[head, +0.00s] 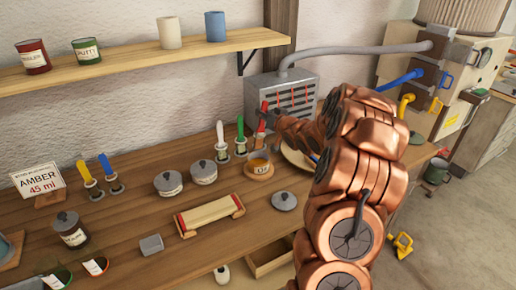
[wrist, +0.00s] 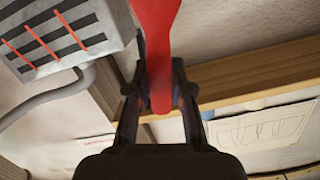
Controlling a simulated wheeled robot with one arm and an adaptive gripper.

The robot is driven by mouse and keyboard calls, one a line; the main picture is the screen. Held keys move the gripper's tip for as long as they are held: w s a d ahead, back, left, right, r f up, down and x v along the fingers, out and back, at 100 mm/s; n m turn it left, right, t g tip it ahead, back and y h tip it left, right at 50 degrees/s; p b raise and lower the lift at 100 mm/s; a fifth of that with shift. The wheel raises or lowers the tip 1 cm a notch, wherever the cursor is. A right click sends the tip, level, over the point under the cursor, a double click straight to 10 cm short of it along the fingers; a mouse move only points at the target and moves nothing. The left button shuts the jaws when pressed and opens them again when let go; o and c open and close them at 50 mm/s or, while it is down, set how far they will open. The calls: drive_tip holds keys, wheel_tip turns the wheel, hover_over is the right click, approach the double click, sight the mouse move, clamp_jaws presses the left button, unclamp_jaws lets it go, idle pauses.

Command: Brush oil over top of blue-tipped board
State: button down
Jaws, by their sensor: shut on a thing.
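My gripper (head: 266,117) is shut on a red-handled brush (head: 261,126). The red handle also shows large between the fingers in the wrist view (wrist: 157,45). The brush is about upright, its lower end at or just above a small bowl of amber liquid (head: 260,166); I cannot tell if the bristles touch it. A pale board (head: 208,214) with red ends lies on the bench. A small blue bit (head: 315,157) shows by a round pale piece (head: 298,154), mostly behind my arm. I cannot clearly make out a blue-tipped board.
Green and white brushes (head: 240,136) stand left of the bowl; yellow and blue ones (head: 109,175) are farther left. Lidded pots (head: 168,183) and a loose lid (head: 284,201) sit nearby. A sign (head: 39,180) reads AMBER 45 ml. A vented grey box (head: 290,94) stands behind.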

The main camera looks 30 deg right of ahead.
sight(263, 103)
drive_tip(key=shift+r, duration=0.15)
idle(0.3)
drive_tip(key=shift+r+p, duration=1.55)
drive_tip(key=shift+r, duration=0.4)
drive_tip(key=shift+f, duration=0.1)
